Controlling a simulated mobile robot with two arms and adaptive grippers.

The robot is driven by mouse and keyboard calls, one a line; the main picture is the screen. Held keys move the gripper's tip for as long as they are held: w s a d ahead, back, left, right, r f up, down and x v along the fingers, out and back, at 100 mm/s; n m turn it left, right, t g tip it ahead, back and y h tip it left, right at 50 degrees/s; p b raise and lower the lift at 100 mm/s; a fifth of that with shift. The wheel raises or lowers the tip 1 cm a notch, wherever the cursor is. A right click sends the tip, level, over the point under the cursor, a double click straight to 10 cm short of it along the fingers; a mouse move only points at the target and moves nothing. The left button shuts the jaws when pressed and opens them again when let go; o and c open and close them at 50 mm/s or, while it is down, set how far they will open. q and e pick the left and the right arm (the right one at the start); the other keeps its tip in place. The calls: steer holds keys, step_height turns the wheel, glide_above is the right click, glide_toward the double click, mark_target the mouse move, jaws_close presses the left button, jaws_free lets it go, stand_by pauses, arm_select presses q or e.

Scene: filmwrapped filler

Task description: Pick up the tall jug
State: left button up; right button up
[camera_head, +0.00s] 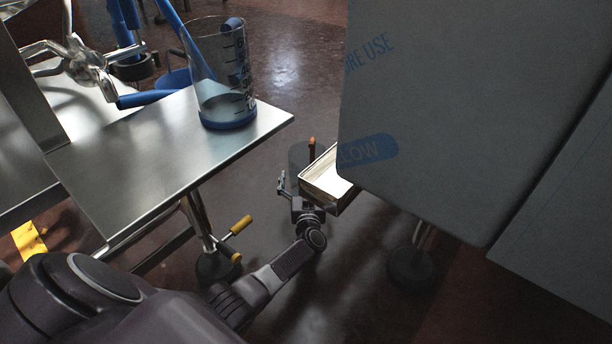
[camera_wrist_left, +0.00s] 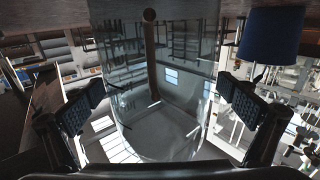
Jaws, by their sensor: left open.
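A clear, tall measuring jug (camera_head: 222,75) with dark graduation marks and a blue base stands upright on a steel table. A second clear vessel (camera_head: 298,158), with an orange-brown upright rod, is beyond my left gripper (camera_head: 299,190), partly hidden by the box and panel. In the left wrist view a large see-through vessel (camera_wrist_left: 160,70) with a brown rod spans the space between the open fingers (camera_wrist_left: 162,106); the pads look apart from its walls. I cannot tell which vessel is the tall jug. My right gripper is not in view.
The steel table (camera_head: 130,165) has a free corner in front of the measuring jug. A big grey panel (camera_head: 450,90) blocks the right side. An open box (camera_head: 329,187) with pale contents is close right of my left gripper. Yellow-handled levers (camera_head: 241,225) are below the table.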

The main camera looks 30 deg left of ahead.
arm_select(q)
steer(key=shift+w+a, duration=0.25)
steer(key=shift+w, duration=0.25)
steer(key=shift+r, duration=0.15)
steer(key=c, duration=1.2)
steer(key=shift+o, duration=0.2)
